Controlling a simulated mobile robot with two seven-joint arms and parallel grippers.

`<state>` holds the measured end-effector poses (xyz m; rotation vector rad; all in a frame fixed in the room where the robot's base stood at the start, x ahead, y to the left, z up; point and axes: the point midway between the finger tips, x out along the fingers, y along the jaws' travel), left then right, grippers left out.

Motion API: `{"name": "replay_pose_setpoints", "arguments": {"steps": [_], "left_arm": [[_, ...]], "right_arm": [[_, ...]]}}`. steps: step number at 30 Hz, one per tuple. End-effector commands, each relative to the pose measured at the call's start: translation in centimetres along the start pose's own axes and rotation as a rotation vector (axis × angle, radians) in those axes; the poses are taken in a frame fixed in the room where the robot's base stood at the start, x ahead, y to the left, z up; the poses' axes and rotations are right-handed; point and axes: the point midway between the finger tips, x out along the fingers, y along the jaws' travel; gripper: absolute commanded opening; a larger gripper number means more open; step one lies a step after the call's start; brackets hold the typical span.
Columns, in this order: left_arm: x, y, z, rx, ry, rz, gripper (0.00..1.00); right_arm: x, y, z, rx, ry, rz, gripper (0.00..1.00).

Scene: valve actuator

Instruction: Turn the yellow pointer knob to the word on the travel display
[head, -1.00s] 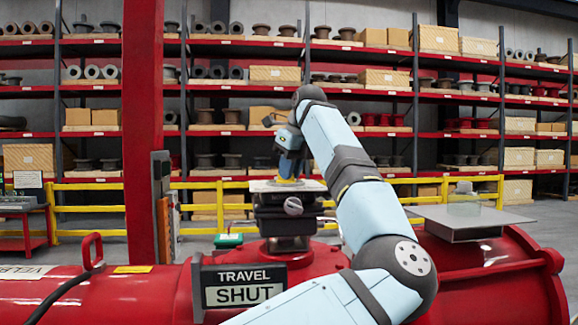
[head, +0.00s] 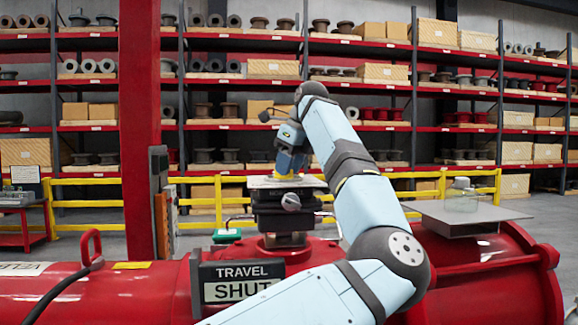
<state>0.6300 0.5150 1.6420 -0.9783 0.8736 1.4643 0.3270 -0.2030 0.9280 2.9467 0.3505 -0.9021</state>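The travel display (head: 238,284) is a dark box on the red body at lower centre. It reads TRAVEL, with SHUT below; my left arm covers part of the last letter. The yellow pointer knob (head: 284,176) shows as a small patch of yellow on the light top plate (head: 258,182) of the black unit. My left gripper (head: 289,170) points down at the knob from above, its fingertips at or around it. The gripper hides most of the knob, so its pointing direction and the finger gap cannot be made out. My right gripper is not in view.
A red post (head: 140,130) stands left of the unit. A grey plate (head: 470,215) with a clear cup-like object (head: 461,190) is at right. A black cable (head: 62,290) lies at lower left. Yellow railings and stocked shelves stand behind.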

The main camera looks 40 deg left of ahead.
Motion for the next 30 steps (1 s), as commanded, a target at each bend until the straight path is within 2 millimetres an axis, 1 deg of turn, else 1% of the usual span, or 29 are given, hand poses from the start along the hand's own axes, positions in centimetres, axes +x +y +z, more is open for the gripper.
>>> {"name": "replay_pose_setpoints", "arguments": {"steps": [9,11,14,17,25,30], "left_arm": [[0.0,0.0,0.0,0.001,0.000,0.000,0.40],[-0.3,0.0,0.0,0.001,0.000,-0.001,0.40],[-1.3,0.0,0.0,0.000,0.001,-0.002,0.40],[-3.1,0.1,0.0,0.001,-0.001,-0.003,0.40],[-9.7,0.0,0.1,0.003,0.002,-0.004,0.40],[-12.5,0.0,0.1,0.002,0.001,-0.002,0.40]], "right_arm": [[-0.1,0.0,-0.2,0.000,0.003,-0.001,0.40],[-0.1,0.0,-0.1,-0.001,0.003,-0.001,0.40],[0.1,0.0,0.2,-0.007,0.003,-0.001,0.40],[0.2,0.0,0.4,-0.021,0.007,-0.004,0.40],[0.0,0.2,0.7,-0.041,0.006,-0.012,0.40],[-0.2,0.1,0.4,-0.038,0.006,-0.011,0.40]]}}
